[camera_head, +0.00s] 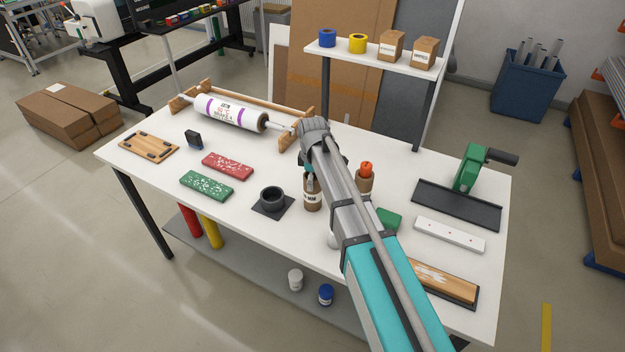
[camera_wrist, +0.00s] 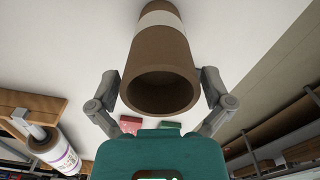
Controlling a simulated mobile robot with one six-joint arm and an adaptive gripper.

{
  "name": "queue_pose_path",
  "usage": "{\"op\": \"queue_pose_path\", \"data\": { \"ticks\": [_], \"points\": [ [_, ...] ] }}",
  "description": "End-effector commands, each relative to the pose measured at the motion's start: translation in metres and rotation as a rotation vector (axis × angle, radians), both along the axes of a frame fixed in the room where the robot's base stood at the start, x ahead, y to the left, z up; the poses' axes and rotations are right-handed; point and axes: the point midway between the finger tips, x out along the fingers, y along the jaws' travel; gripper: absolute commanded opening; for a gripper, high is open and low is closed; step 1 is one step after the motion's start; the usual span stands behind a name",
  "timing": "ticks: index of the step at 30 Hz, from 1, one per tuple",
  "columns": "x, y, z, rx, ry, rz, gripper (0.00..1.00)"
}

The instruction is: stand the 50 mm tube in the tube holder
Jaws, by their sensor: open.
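A brown cardboard tube with a pale label (camera_head: 312,192) stands upright on the white table; its printed size is too small to read. In the wrist view, the tube (camera_wrist: 160,55) shows its open end towards me and a white band further along. My gripper (camera_wrist: 161,88) is open, one finger on each side of the tube near that end, with narrow gaps. In the head view, my gripper (camera_head: 309,168) is at the tube's top, partly hidden by my arm. The tube holder (camera_head: 271,197), a black ring on a square base, stands left of the tube and is empty.
A brown container with an orange top (camera_head: 364,181) stands close on the right. A green board (camera_head: 206,185) and a red board (camera_head: 227,164) lie left of the holder. A wrapped roll (camera_head: 230,113) rests behind. A green-handled tool (camera_head: 470,168) stands at right.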

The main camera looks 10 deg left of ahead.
Motion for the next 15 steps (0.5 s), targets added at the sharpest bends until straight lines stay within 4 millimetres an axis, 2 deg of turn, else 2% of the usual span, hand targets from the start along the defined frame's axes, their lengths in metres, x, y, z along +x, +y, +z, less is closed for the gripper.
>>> {"op": "queue_pose_path", "data": {
  "ticks": [15],
  "points": [
    [0.000,0.000,0.042,0.000,0.000,0.000,1.00]
  ]
}}
